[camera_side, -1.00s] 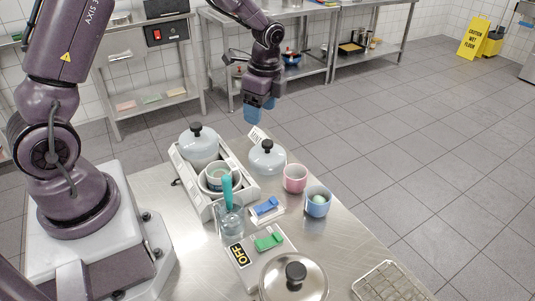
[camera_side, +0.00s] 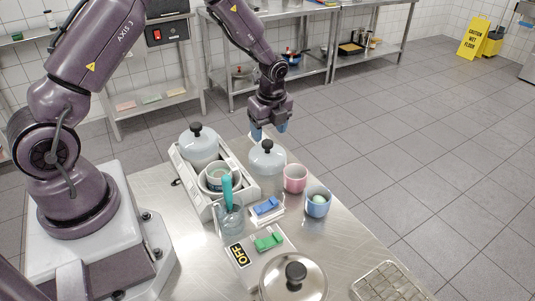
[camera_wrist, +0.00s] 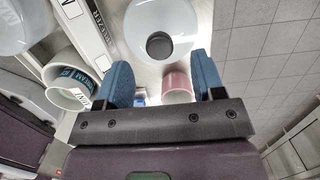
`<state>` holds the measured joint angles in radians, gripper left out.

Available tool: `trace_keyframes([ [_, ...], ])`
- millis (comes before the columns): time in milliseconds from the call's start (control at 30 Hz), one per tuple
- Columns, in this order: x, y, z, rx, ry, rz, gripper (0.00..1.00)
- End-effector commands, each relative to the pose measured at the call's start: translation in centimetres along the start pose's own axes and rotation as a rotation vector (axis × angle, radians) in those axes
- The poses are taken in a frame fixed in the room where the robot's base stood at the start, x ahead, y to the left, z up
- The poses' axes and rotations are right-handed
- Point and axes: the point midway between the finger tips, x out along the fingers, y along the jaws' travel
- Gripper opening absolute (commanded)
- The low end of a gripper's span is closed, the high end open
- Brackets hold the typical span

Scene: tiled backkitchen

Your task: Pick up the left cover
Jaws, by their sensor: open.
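Two pale grey-blue domed covers with black knobs show in the side view. One cover (camera_side: 198,151) sits at the back of the white rack, to the left. The other cover (camera_side: 268,160) sits on the steel table, to its right. My gripper (camera_side: 269,130) is open and empty, just above and behind the right-hand cover. In the wrist view, this cover (camera_wrist: 150,20) and its dark knob (camera_wrist: 159,45) lie ahead of my open gripper (camera_wrist: 163,78), apart from the blue fingertips. Part of a pale rounded thing (camera_wrist: 25,25) shows at the upper left there.
A pink cup (camera_side: 295,179) and blue cup (camera_side: 318,203) stand right of the covers. A glass (camera_side: 229,220), a blue switch (camera_side: 266,206), a green switch (camera_side: 269,242) and a steel lid (camera_side: 293,279) lie nearer.

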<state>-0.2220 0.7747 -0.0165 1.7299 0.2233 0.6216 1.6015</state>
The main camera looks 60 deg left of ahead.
Motion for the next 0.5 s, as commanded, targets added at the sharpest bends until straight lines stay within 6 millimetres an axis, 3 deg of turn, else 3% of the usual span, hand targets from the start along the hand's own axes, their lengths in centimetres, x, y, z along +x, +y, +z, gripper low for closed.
trace_keyframes([
  [300, 4.4, 0.1, -0.1, -0.001, 0.0, 0.004, 0.62],
  [500, 4.9, 0.1, -0.1, -0.001, 0.0, 0.001, 0.62],
])
